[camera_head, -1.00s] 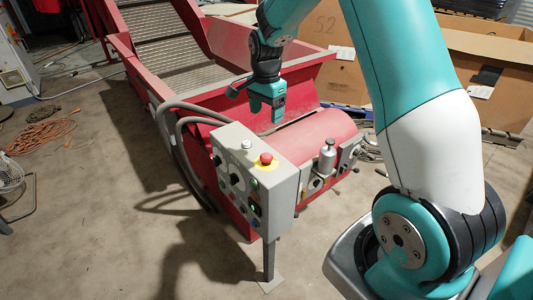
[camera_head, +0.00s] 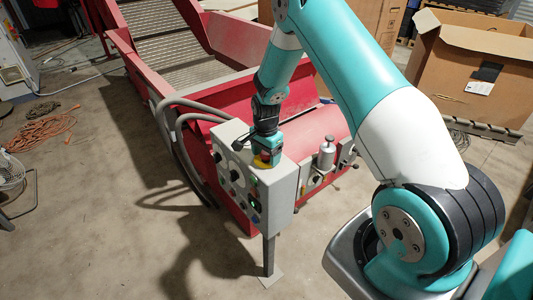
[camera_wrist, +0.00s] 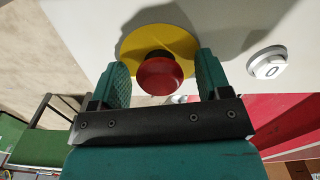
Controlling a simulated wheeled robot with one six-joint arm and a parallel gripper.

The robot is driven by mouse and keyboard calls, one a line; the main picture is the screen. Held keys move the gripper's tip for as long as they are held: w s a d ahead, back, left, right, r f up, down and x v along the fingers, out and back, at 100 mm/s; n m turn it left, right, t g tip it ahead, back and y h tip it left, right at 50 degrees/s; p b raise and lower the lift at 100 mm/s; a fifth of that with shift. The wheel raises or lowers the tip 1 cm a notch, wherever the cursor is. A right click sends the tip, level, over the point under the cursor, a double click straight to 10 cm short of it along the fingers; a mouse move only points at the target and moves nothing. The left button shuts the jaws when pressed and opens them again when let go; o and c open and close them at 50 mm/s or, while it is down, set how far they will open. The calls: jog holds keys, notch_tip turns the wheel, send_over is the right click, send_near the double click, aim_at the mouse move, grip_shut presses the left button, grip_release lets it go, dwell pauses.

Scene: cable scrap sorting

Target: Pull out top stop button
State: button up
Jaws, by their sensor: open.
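The red stop button (camera_wrist: 160,75) sits on a round yellow plate (camera_wrist: 138,41) on the control box in the wrist view. My gripper (camera_wrist: 161,75) is open, with one finger on each side of the red button and a gap showing at both sides. In the head view my gripper (camera_head: 264,157) is at the top of the grey control box (camera_head: 283,188). It covers most of the button there, and a bit of the yellow plate shows below it.
A white knob (camera_wrist: 267,63) marked 0 is close to the right finger in the wrist view. Grey hoses (camera_head: 185,117) run at the box's left. The red conveyor (camera_head: 225,85) stands behind it. Open concrete floor lies in front and left.

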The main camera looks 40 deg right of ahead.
jog(key=c, duration=1.2)
jog(key=shift+c, duration=0.5)
jog(key=shift+r+p, duration=0.45)
jog(key=shift+r, duration=0.45)
jog(key=o, duration=1.3)
jog(key=shift+f, duration=0.1)
